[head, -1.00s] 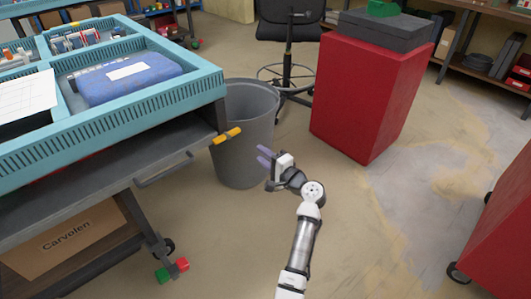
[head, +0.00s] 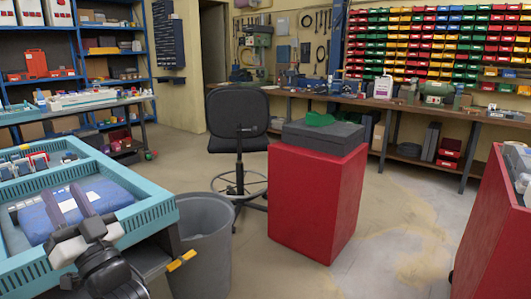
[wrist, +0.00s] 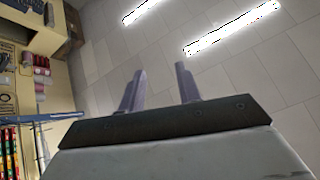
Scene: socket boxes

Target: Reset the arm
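My gripper (head: 75,206) is at the lower left of the head view, raised in front of the blue cart tray. Its two purple fingers stand apart with nothing between them. In the wrist view the fingers (wrist: 160,90) point up toward the ceiling, with a clear gap between them. My arm is mostly out of the head view, with only its end near the bottom left edge.
A light-blue tray cart (head: 150,215) holding a blue case (head: 110,194) lies behind my gripper. A grey bin (head: 205,245) stands beside it. A red cabinet (head: 315,205), a black chair (head: 238,108) and another red cabinet (head: 500,235) stand further right. Floor between the red cabinets is clear.

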